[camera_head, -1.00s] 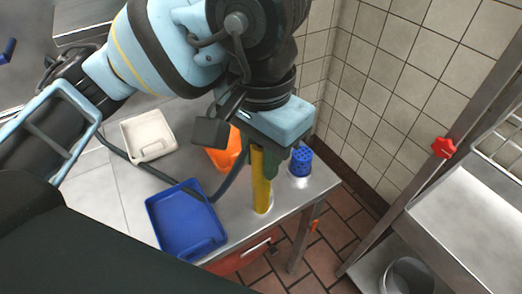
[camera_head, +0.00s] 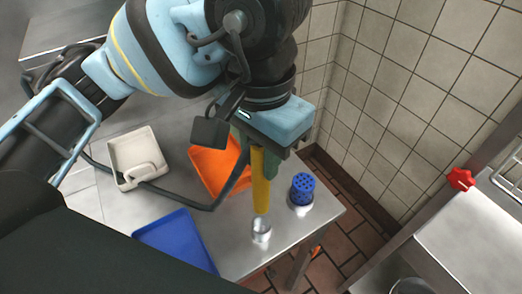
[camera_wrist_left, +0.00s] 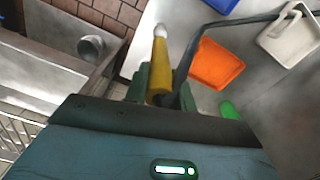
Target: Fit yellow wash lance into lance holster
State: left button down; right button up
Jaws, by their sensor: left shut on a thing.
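The yellow wash lance (camera_head: 261,185) is held roughly upright in my left gripper (camera_head: 259,152), which is shut on its upper part. It also shows in the left wrist view (camera_wrist_left: 160,65). A black hose (camera_head: 190,204) loops away from the lance to the left. My right gripper is not in view.
A blue perforated cylinder (camera_head: 303,188) stands right of the lance. An orange tray (camera_head: 208,168), a blue tray (camera_head: 178,240) and a white tray (camera_head: 122,152) lie to the left. A tiled wall (camera_head: 375,110) rises behind. A metal counter (camera_head: 470,240) is at the right.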

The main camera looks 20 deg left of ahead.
aim_at(260, 197)
pick_arm(q)
jog(key=shift+f, duration=0.15)
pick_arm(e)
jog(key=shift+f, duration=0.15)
